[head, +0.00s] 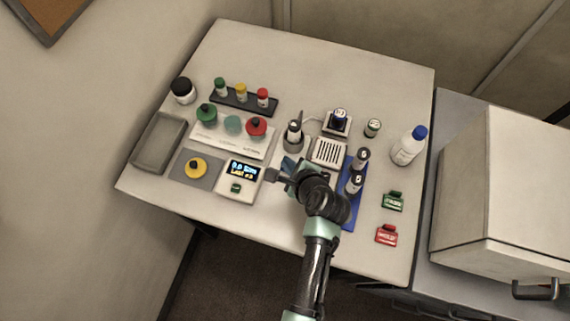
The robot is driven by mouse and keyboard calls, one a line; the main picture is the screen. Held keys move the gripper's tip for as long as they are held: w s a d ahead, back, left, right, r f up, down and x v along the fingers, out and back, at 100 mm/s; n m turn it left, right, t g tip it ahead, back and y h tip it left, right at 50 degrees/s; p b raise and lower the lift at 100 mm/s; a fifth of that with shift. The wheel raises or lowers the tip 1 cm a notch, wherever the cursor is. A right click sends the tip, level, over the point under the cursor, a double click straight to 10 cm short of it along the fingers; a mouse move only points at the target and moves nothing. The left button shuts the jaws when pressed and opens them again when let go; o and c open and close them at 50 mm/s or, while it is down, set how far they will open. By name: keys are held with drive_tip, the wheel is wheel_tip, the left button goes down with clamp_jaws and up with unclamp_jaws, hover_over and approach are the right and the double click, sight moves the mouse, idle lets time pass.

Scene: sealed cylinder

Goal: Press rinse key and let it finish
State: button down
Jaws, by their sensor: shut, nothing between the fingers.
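A small pale box with a lit display (242,171) stands near the table's front left. It shows blue and yellow text, too small to read surely. A green key (236,188) sits on its face below the display; I cannot read whether it is the rinse key. My gripper (271,175) is shut and empty at the right edge of this box, beside the display and apart from the green key. My arm comes in from the front and hides part of the table behind it.
Left of the box are a yellow-knobbed piece (196,168) on a grey pad and a grey tray (159,142). A white panel (231,144) bears coloured pieces. Right are a blue mat (348,213), a white bottle (407,148), and green (393,201) and red (386,235) tags.

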drive_tip(key=shift+f, duration=0.15)
drive_tip(key=shift+f, duration=0.3)
drive_tip(key=shift+f+b, duration=0.35)
drive_tip(key=shift+f, duration=0.05)
idle(0.7)
drive_tip(key=shift+r, duration=0.15)
drive_tip(key=shift+r+p, duration=0.7)
drive_tip(key=shift+p, duration=0.25)
wheel_tip(320, 180, up, 5)
drive_tip(key=p, duration=0.5)
